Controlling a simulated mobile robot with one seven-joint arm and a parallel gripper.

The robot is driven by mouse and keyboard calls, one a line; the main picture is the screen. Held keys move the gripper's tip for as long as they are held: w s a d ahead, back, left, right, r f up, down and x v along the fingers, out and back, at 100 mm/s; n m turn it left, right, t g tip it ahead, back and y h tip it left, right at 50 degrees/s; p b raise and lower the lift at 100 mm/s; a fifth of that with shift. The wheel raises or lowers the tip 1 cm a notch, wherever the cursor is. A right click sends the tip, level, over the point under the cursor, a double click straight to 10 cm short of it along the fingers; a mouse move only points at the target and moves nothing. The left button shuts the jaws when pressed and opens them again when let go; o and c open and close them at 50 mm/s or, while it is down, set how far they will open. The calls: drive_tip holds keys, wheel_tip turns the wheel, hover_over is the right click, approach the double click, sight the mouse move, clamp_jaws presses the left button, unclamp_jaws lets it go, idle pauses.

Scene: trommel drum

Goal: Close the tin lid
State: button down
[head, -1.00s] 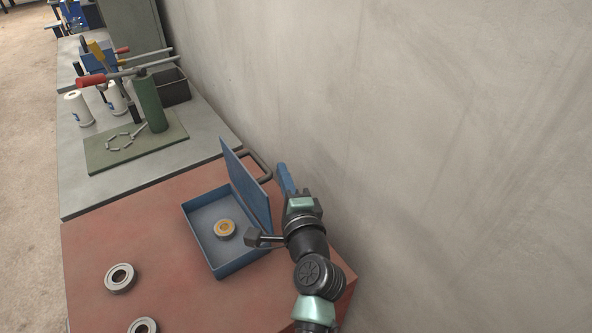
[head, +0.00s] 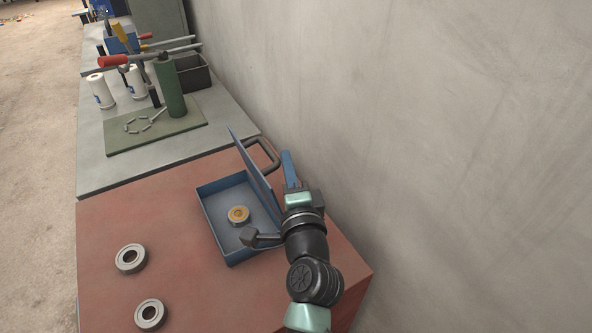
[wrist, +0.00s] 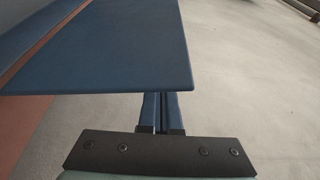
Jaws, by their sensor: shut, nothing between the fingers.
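The blue tin (head: 222,200) sits on the red-topped cabinet, with a bearing ring (head: 239,215) with a yellowish centre lying inside it. Its lid (head: 259,178) stands up, open, along the tin's right side. My gripper (head: 288,158) is on the wall side of the lid, its blue fingers together and empty. In the wrist view, the lid (wrist: 110,50) spans the upper left, and the fingers (wrist: 162,108) lie just past its near edge, partly covered by it. I cannot tell whether they touch the lid.
Two metal rings (head: 131,258) (head: 150,314) lie on the red top (head: 110,222) left of the tin. A dark handle (head: 263,152) is behind the lid. The grey wall (head: 430,150) is close on the right. A grey bench (head: 92,165) with tools stands beyond.

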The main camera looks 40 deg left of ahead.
drive_tip(key=s+a+f+n+y+b, duration=0.1)
drive_tip(key=s+a+f+n+b, duration=0.1)
drive_tip(key=s+n+b, duration=0.3)
drive_tip(key=s+a+f+n+y+b, duration=0.2)
drive_tip(key=s+n+b, duration=0.3)
drive_tip(key=b, duration=0.7)
drive_tip(key=shift+s+a+n+y, duration=0.3)
drive_tip(key=shift+s+a, duration=0.05)
drive_tip(key=shift+s, duration=0.3)
